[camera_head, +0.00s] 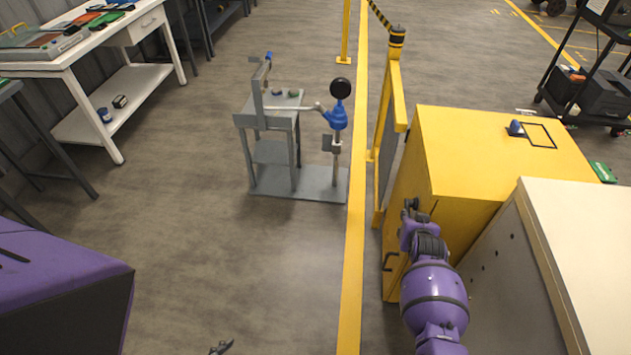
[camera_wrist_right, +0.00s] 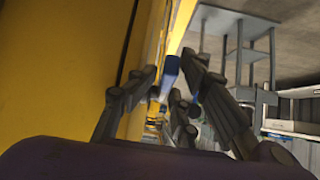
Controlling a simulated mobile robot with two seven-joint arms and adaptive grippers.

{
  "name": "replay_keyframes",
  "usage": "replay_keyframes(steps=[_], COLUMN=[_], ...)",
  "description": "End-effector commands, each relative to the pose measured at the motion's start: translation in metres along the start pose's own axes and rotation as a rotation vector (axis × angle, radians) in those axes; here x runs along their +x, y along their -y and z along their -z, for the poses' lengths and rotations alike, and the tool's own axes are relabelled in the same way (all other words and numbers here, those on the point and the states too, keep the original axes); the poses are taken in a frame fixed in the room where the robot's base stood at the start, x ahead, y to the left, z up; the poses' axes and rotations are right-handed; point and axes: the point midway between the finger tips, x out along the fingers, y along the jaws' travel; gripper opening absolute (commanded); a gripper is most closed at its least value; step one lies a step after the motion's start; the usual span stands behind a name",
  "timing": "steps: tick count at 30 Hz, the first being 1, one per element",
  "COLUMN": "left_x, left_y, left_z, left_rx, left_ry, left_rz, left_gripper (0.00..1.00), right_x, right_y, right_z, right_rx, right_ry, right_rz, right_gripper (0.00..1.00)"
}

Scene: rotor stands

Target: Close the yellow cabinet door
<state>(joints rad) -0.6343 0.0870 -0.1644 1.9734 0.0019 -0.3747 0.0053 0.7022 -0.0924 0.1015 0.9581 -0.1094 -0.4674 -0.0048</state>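The yellow cabinet (camera_head: 480,150) stands at the right in the head view. Its door side (camera_head: 405,185) faces left, with a dark handle (camera_head: 388,262) low on it; I cannot tell whether the door stands slightly ajar. My right gripper (camera_head: 411,208) is at the cabinet's front upper edge, partly hiding the door. In the wrist view my right gripper (camera_wrist_right: 170,95) has its fingers apart with nothing held, close beside a yellow surface (camera_wrist_right: 60,70) with a dark vertical line. At the bottom edge, a dark tip of my left gripper (camera_head: 221,347) shows; its fingers cannot be made out.
A yellow post and railing (camera_head: 398,95) stand beside the cabinet's far end. A pale cabinet (camera_head: 570,250) adjoins it at right. A grey stand with a blue device (camera_head: 337,115) stands left of the yellow floor line.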

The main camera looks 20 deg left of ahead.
Motion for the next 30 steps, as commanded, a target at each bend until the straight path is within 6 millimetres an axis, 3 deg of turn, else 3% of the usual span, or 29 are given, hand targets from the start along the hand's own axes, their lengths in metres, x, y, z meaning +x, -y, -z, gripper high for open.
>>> replay_keyframes(steps=[1,7,10,14,30], left_x=[0.001,0.002,0.015,0.015,0.014], left_y=[-0.002,-0.006,-0.009,-0.009,-0.008], left_z=[0.003,0.003,0.028,0.029,0.029], left_rx=[0.001,0.0,0.004,0.004,0.004], left_ry=[-0.005,-0.004,-0.047,-0.049,-0.049], left_rz=[-0.003,-0.01,-0.018,-0.017,-0.016], left_gripper=[0.96,0.96,0.96,0.96,0.96], right_x=[0.0,0.0,-0.001,-0.005,-0.067], right_y=[-0.013,-0.012,-0.012,-0.012,-0.005], right_z=[0.003,0.003,0.003,0.003,0.0], right_rx=[0.0,-0.001,-0.002,-0.001,-0.003], right_ry=[-0.005,-0.006,-0.006,-0.006,-0.002], right_rz=[-0.016,-0.016,-0.016,-0.016,-0.011], right_gripper=[0.19,0.19,0.19,0.19,0.19])
